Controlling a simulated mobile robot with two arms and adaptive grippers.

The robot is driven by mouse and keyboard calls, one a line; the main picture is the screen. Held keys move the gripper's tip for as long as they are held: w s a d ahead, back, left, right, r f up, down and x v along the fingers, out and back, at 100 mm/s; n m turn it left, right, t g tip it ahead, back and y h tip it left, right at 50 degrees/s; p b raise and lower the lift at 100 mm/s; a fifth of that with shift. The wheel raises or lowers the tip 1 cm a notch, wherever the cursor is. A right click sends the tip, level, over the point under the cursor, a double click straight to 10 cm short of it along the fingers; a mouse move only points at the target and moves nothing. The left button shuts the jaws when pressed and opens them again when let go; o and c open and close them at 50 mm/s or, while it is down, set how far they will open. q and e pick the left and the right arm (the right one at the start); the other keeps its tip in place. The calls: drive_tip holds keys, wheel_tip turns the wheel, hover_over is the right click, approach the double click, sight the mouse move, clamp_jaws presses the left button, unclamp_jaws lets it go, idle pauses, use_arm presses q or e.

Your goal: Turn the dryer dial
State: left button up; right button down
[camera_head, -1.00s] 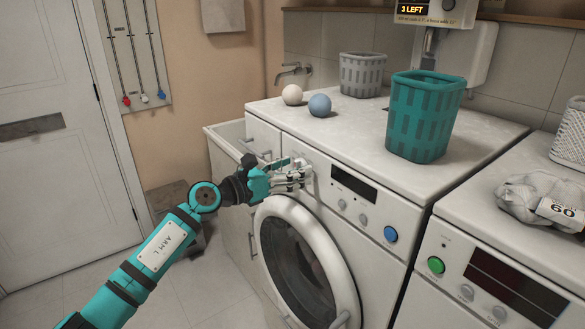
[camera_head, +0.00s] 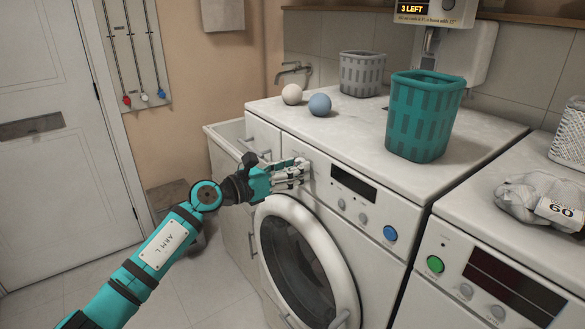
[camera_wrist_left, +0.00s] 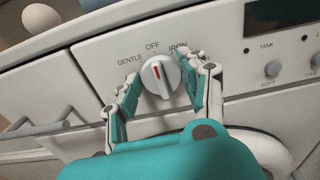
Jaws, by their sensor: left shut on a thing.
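The dryer dial (camera_wrist_left: 160,76) is a white round knob with a red pointer line, seen in the left wrist view. Its pointer is close to the OFF mark, with GENTLE to the left and IRON to the right. My left gripper (camera_wrist_left: 160,88) is shut on the dial, one finger on each side. In the head view my left gripper (camera_head: 305,172) is at the upper left of the front panel of the machine (camera_head: 400,205), and its fingers hide the dial. My right gripper is not in view.
A blue button (camera_head: 390,233) and small knobs sit right of the dial. A teal basket (camera_head: 424,118), a grey basket (camera_head: 362,74) and two balls (camera_head: 320,105) stand on top. A second machine (camera_head: 500,262) is at the right. The round door (camera_head: 308,262) is below my gripper.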

use_arm(q)
drive_tip(key=shift+w+a+n+p, duration=0.1)
drive_tip(key=shift+n+p, duration=2.9)
drive_tip(key=shift+n, duration=0.7)
drive_tip(key=o, duration=1.1)
drive_tip(key=shift+o, duration=0.2)
drive_tip(key=v, duration=1.2)
